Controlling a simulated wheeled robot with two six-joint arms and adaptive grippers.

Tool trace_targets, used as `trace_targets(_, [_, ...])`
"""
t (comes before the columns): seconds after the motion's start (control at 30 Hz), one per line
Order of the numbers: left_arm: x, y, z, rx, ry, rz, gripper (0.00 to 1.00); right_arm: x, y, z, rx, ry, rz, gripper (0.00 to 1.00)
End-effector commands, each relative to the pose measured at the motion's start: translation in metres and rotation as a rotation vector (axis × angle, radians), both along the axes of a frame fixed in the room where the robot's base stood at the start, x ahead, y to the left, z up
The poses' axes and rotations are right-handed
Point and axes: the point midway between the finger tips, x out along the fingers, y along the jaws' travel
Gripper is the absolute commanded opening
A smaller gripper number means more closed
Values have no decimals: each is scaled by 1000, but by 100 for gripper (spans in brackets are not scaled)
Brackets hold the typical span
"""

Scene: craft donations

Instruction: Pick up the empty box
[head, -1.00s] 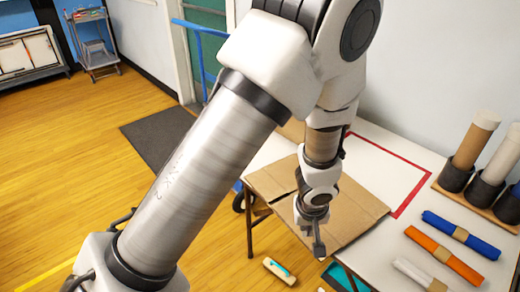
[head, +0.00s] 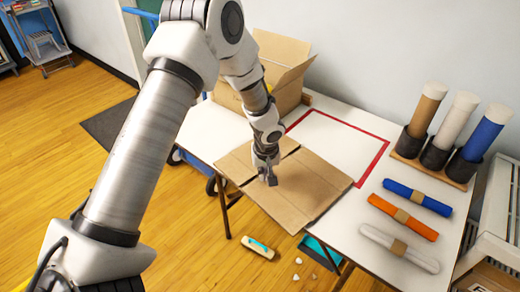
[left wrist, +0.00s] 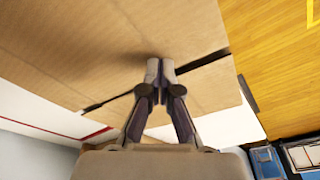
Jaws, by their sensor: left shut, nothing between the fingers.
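A flat brown cardboard piece (head: 310,195), with slits like the flaps of a flattened box, lies on the white table and reaches past its front left edge. My left gripper (head: 268,180) points down at its middle, near a slit. In the left wrist view the shut, empty fingertips (left wrist: 160,66) are at or just above the cardboard (left wrist: 90,50); I cannot tell if they touch. An open cardboard box (head: 284,62) with raised flaps stands behind, partly hidden by my left arm; its inside is not clear. My right gripper is out of view.
A red outline (head: 372,168) marks a bare table area. Blue, orange and white rolls (head: 402,222) lie at right, below a rack (head: 432,160) with upright tubes. A light tool with a teal part (head: 258,247) and small scraps lie on the floor.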

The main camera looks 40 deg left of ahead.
Motion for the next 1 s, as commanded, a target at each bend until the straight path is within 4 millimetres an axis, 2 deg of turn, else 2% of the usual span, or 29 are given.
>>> trace_targets(0.03, [8,8,3,-2,-2,5,0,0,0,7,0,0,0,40])
trace_targets(0.2, [36,33,2,-1,-2,4,0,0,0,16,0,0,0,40])
trace_targets(0.47, [73,67,0,0,-2,2,0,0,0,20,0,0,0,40])
trace_targets(0.53, [72,67,-6,-1,3,-1,0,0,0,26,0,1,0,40])
trace_targets(0.63, [73,67,-16,-1,1,-1,0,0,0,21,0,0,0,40])
trace_targets(1.0, [70,65,-18,-2,5,-1,0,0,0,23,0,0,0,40])
